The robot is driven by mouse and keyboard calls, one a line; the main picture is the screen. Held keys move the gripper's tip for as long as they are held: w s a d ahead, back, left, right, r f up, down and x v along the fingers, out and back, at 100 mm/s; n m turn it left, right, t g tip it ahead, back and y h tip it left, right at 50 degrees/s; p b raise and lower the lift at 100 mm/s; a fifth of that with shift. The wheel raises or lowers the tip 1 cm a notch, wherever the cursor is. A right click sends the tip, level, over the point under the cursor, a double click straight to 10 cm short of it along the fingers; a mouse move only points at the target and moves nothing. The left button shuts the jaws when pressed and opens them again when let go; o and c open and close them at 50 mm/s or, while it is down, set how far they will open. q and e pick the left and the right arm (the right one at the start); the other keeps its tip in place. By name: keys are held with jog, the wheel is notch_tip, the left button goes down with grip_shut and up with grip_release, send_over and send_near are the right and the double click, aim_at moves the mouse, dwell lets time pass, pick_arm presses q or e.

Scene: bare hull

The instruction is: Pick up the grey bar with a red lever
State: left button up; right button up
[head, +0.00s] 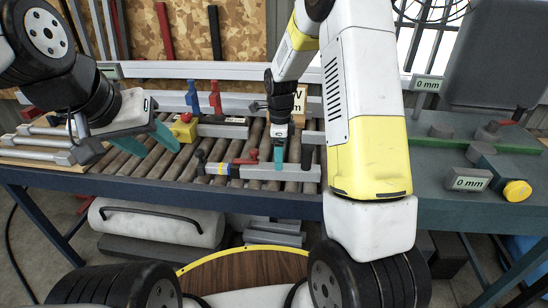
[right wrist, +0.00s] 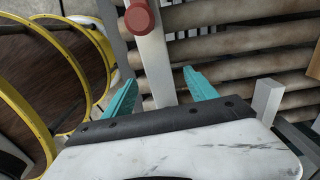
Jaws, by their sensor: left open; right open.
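The grey bar (head: 265,172) with a red lever (head: 246,160) lies across the brown rollers, with blue parts near its left end. In the right wrist view the pale bar (right wrist: 155,60) runs between my right fingertips, with the red lever's rounded end (right wrist: 140,18) just beyond them. My right gripper (head: 279,155) points down at the bar, its teal fingers open on either side of it; I cannot tell whether they touch it. My left gripper (head: 157,140) is open and empty over the rollers to the left.
A blue clamp (head: 192,97) and a red clamp (head: 215,98) stand behind on another grey bar. A yellow block with a red knob (head: 184,127) sits near my left gripper. Grey bars (head: 45,143) lie at far left. The green-grey bench (head: 440,190) at right holds blocks and labels.

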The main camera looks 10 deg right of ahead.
notch_tip(320, 180, down, 5)
jog(key=shift+s+r, duration=0.1)
jog(key=shift+r, duration=0.1)
jog(key=shift+c, duration=0.3)
grip_shut()
